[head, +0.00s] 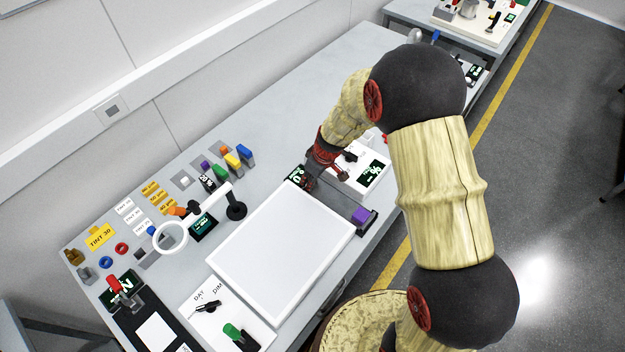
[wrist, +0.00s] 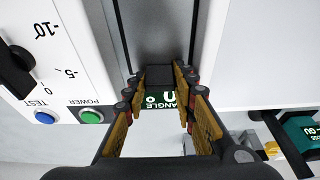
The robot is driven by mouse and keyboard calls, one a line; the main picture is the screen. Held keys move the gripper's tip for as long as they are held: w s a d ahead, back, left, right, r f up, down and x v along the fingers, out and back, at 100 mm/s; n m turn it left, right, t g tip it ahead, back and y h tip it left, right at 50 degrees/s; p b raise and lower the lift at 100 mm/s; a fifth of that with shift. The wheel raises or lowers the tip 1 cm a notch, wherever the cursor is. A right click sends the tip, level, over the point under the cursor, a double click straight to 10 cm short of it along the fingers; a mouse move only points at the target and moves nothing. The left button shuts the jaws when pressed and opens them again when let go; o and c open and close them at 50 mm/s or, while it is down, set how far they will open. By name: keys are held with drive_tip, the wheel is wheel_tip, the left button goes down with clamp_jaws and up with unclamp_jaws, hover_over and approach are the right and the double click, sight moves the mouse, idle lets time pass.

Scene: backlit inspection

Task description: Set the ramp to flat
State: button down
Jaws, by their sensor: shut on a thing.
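My gripper (head: 311,182) is at the far corner of the white light panel, seen in the head view. In the wrist view my gripper (wrist: 158,88) has its two yellow-padded fingers on either side of a small black block (wrist: 160,76), shut on it. The block sits at the near end of a dark grey strip (wrist: 160,35); I cannot tell whether this is the ramp. A green display reading "ANGLE" (wrist: 157,98) shows between the fingers, its number upside down and partly hidden. It also shows beside the gripper in the head view (head: 296,175).
A white scale unit (wrist: 72,50) with TEST and POWER buttons stands close on the left in the wrist view. The white light panel (head: 283,248) lies nearby. A magnifier (head: 171,236) and coloured blocks stand left.

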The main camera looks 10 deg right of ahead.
drive_tip(key=shift+w+a+r, duration=0.1)
drive_tip(key=shift+w+a, duration=0.05)
drive_tip(key=shift+w, duration=0.15)
drive_tip(key=c, duration=1.9)
unclamp_jaws()
drive_tip(key=shift+o, duration=1.3)
drive_tip(key=shift+w+a+f, duration=0.1)
drive_tip(key=shift+a+f, duration=0.1)
drive_tip(key=shift+o, duration=0.9)
drive_tip(key=shift+d, duration=0.15)
drive_tip(key=shift+s, duration=0.2)
drive_tip(key=v, duration=0.8)
drive_tip(key=shift+w, duration=0.15)
